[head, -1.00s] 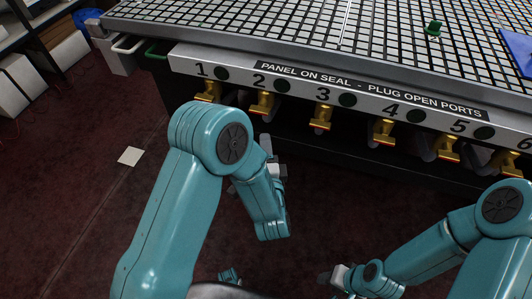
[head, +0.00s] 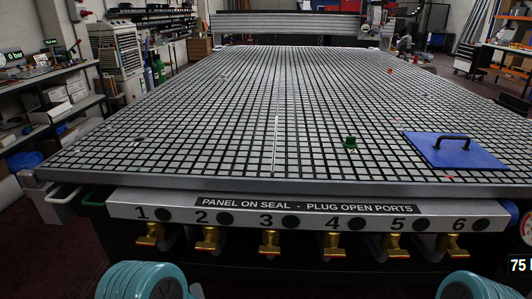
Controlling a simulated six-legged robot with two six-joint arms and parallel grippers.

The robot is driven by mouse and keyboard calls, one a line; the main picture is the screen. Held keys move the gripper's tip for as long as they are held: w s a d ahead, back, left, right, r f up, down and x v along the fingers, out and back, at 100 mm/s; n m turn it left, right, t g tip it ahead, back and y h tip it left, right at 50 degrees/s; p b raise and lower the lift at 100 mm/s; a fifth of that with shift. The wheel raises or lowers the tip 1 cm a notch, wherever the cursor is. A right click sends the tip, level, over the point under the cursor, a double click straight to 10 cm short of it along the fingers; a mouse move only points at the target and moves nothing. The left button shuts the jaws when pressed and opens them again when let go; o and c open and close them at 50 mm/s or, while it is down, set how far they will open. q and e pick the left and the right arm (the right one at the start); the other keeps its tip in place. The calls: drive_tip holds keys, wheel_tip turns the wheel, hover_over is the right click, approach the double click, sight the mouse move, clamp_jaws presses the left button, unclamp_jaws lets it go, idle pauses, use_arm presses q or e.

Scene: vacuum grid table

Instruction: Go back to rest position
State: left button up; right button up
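Only the teal upper parts of my two arms show, at the bottom edge of the head view. A small grey bit beside my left arm may be part of my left gripper (head: 196,291); its fingers are hidden, so I cannot tell if it is open or shut. My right gripper is out of view. The vacuum grid table (head: 230,120) lies ahead, its front panel numbered 1 to 6. Yellow valve handles hang under the panel, such as the one under 3 (head: 270,243). Neither visible arm part appears to touch the table.
A blue panel (head: 455,151) with a dark handle lies on the grid at right. A green piece (head: 350,143) stands left of it. A small orange item (head: 390,71) is farther back. A gantry (head: 290,25) crosses the far end. Shelves (head: 60,110) stand at left.

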use_arm(q)
drive_tip(key=s+a+f+n+g+h, duration=0.2)
drive_tip(key=a+f+g, duration=0.1)
drive_tip(key=a+f, duration=0.4)
drive_tip(key=s+d+f+n+g+h, duration=0.4)
drive_tip(key=f, duration=0.4)
drive_tip(key=s+d+f+n+g+h, duration=0.3)
drive_tip(key=s+d+n+g, duration=0.15)
drive_tip(key=s, duration=0.35)
drive_tip(key=s+d+f+n+g+h, duration=0.25)
drive_tip(key=s+d+n+g, duration=0.2)
drive_tip(key=s, duration=0.25)
wheel_tip(320, 180, up, 20)
drive_tip(key=p, duration=1.9)
drive_tip(key=shift+a+t, duration=0.2)
drive_tip(key=shift+t, duration=0.2)
drive_tip(key=shift+f+h, duration=0.15)
drive_tip(key=shift+h, duration=0.1)
